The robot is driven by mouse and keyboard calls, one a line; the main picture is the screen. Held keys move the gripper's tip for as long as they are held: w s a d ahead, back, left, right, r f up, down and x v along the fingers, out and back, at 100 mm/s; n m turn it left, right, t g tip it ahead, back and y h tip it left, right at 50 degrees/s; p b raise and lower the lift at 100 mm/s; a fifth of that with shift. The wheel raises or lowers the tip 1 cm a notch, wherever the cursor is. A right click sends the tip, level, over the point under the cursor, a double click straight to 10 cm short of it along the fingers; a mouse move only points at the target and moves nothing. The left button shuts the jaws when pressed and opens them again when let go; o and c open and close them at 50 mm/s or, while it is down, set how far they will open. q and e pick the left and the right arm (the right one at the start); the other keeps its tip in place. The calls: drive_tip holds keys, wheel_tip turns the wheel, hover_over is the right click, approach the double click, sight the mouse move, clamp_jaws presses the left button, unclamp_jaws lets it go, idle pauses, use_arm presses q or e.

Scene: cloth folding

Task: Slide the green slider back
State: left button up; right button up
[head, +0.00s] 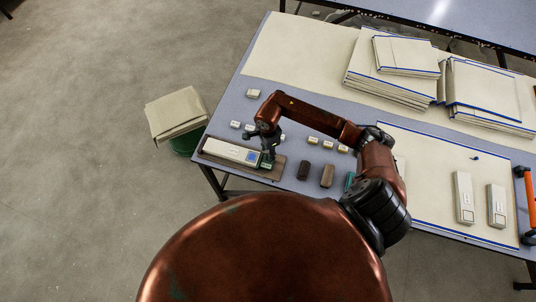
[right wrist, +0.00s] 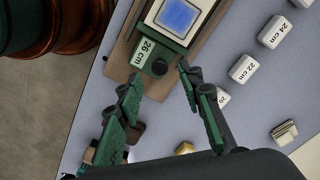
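The green slider (head: 266,165) sits at the right end of a cream block with a blue square (head: 232,151), on a brown board (head: 277,173) at the table's left front. In the right wrist view, the slider (right wrist: 172,47) bears a "26 cm" label, and a dark round knob (right wrist: 159,68) stands at its near edge. My right gripper (head: 268,158) is over the slider. In the right wrist view, its green and black fingers (right wrist: 160,76) are apart, one on each side of the knob, with nothing visibly gripped. Contact with the knob cannot be told. My left gripper is not in view.
White labelled blocks, such as "22 cm" (right wrist: 243,68) and "24 cm" (right wrist: 274,31), lie beside the board. Dark and brown blocks (head: 327,176) lie to its right. Stacked panels (head: 390,75) fill the table's back. A green bin with folded cloth (head: 176,112) stands left of the table.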

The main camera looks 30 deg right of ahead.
sight(266, 161)
drive_tip(key=shift+f, duration=1.7)
clamp_jaws()
